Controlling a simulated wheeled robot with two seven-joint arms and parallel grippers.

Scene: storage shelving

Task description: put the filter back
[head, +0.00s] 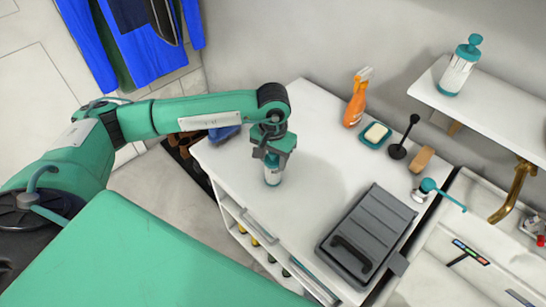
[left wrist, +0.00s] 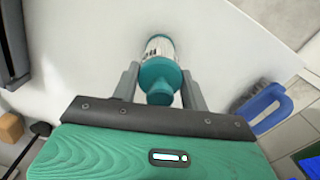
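The filter (head: 272,174), a white ribbed cylinder with teal ends, is upright below my left gripper (head: 273,158) over the white counter. In the left wrist view the filter (left wrist: 160,72) lies between the two grey fingers of my left gripper (left wrist: 160,85), which appear to touch its teal cap on both sides. Whether its base touches the counter is unclear. A similar white cylinder with a teal top (head: 459,68) stands on the wall shelf (head: 490,102). My right gripper is not in view.
An orange spray bottle (head: 355,100), a teal soap dish (head: 375,135), a black plunger-like tool (head: 402,142) and a wooden block (head: 422,160) stand along the counter's back. A dark grey case (head: 367,235) lies at right. A blue brush (left wrist: 262,105) is near the left edge. Mid-counter is clear.

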